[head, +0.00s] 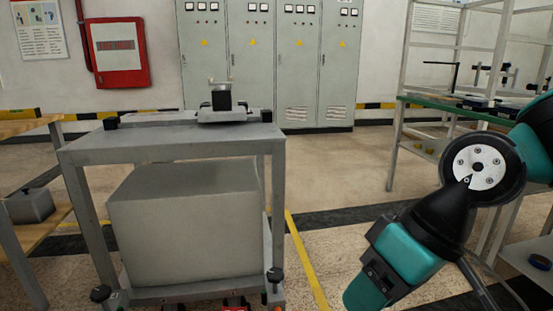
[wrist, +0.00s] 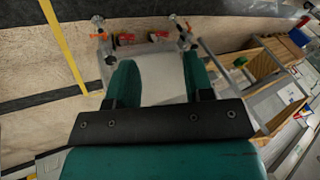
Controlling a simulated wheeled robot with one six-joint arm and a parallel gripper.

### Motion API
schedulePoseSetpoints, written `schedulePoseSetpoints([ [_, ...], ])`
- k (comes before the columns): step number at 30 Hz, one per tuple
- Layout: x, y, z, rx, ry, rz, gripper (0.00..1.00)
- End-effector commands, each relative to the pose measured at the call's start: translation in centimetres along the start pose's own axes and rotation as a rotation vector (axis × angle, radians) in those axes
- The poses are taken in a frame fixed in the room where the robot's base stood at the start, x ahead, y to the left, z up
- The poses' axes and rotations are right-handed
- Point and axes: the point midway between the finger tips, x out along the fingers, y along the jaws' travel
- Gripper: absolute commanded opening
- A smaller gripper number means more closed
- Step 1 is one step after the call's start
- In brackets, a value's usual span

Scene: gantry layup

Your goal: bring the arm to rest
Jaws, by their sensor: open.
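My gripper (wrist: 160,72) shows in the wrist view with its two teal fingers spread apart and nothing held between them. A pale grey surface lies beyond the gap, apart from the fingers as far as I can tell. In the head view my teal and black arm is bent at the right side, clear of the grey table in the middle. The fingertips cannot be made out in the head view.
A grey metal table (head: 170,146) stands left of centre with a fixture holding a black block (head: 221,100) on top and a large grey box (head: 185,225) below. A shelf rack (head: 400,103) stands behind my arm at right. Floor between them is open.

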Motion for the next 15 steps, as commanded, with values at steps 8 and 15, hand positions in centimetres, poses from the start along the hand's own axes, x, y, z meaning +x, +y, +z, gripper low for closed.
schedulePoseSetpoints([
  [8, -4.3, -1.6, 5.6, -0.011, -0.091, 0.083, 0.47],
  [15, -9.5, -3.7, 3.8, -0.011, -0.089, 0.081, 0.47],
])
